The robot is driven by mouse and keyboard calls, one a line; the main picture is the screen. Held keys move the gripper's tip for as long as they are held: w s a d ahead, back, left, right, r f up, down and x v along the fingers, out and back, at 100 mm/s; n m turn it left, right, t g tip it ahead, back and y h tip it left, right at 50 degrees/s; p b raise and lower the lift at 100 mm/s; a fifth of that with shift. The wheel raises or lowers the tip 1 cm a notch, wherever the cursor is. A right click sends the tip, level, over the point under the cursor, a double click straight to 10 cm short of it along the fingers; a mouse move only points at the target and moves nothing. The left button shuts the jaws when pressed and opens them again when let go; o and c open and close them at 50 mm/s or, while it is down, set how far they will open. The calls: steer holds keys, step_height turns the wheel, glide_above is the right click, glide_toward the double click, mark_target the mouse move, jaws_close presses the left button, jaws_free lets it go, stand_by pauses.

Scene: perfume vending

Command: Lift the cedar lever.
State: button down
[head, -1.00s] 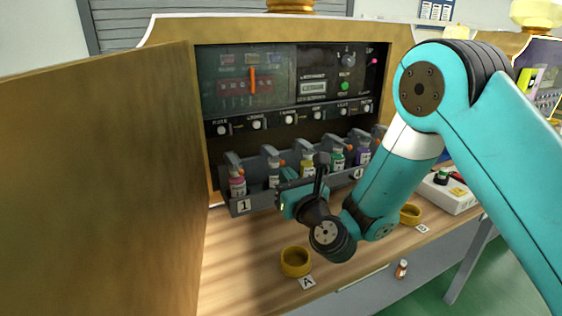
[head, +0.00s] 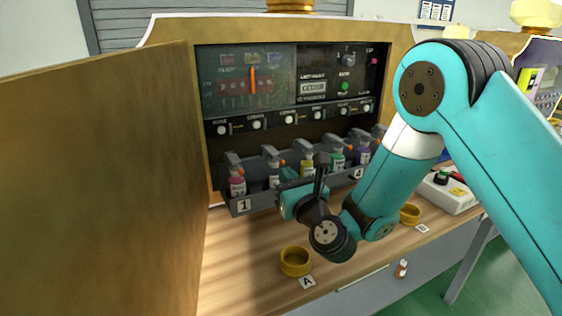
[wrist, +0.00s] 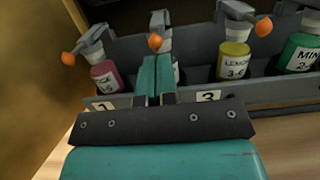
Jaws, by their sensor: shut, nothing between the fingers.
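The cedar lever (head: 271,153) is the grey, orange-tipped lever on the second bottle from the left, a pale bottle (head: 274,178). In the wrist view the lever's orange tip (wrist: 155,41) sits just beyond and above my fingertips. My gripper (wrist: 154,62) is shut and empty, its teal fingers together in front of that bottle and hiding most of it. In the head view my gripper (head: 286,177) is at the front of the rack, below the orange tip. I cannot tell whether the fingers touch the lever.
A grey rack (head: 257,202) holds several similar bottles: a pink one (wrist: 105,76) to the left, a yellow lemon one (wrist: 234,60) to the right. An open wooden door (head: 100,180) stands at left. A yellow ring (head: 296,262) sits on the counter by card A.

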stand_by(0.3)
steer(key=shift+s+r+p, duration=0.15)
steer(key=shift+r+p, duration=0.4)
steer(key=shift+r, duration=0.3)
steer(key=shift+r, duration=0.1)
steer(key=shift+r+p, duration=0.75)
steer(key=shift+p, duration=0.05)
steer(key=shift+r, duration=0.15)
steer(key=shift+w+r+p, duration=0.2)
steer(key=shift+r+p, duration=0.5)
steer(key=shift+p, duration=0.3)
